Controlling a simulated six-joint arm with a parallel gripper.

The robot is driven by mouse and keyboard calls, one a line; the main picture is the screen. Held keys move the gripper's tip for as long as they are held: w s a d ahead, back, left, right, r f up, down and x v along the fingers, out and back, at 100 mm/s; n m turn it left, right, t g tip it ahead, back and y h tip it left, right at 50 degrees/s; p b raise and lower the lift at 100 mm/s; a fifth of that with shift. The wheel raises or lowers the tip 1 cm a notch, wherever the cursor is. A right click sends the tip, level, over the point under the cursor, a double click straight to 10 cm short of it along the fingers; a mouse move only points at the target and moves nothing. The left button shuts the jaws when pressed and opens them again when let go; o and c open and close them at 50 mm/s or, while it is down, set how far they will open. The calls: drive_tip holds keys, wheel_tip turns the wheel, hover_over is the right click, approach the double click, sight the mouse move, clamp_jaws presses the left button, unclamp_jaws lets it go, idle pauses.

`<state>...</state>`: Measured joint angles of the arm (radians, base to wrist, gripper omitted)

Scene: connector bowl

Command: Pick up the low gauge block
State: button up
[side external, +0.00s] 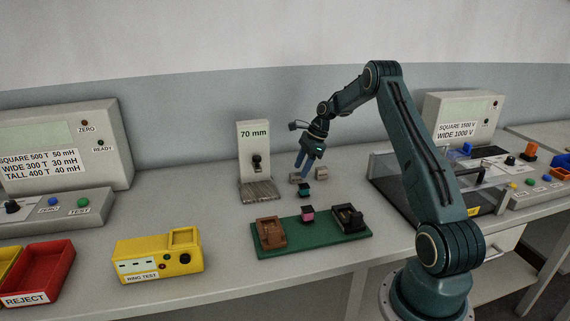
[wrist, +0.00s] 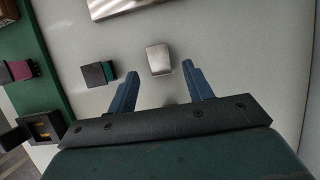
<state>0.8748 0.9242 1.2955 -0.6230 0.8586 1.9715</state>
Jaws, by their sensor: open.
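Two small beige-grey gauge blocks stand on the bench: a left block (side external: 294,178) and a right block (side external: 321,173). I cannot tell from their heights which is the low one. My gripper (side external: 302,168) is above the bench near the left block, fingers pointing down, open and empty. In the wrist view, the left block (wrist: 158,59) shows between and slightly beyond the blue fingertips (wrist: 159,70). The other block (wrist: 170,99) is mostly hidden behind my gripper's dark body.
A dark and teal connector (side external: 305,190) stands close by, towards the green mat (side external: 312,240). The mat carries brown and black holders and a pink connector (side external: 308,214). The 70 mm stand (side external: 254,150) is to the left, with its metal plate. A clear-walled station (side external: 400,185) is at right.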

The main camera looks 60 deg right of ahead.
sight(298, 174)
drive_tip(key=shift+x, duration=1.6)
drive_tip(key=shift+r, duration=0.1)
clamp_jaws()
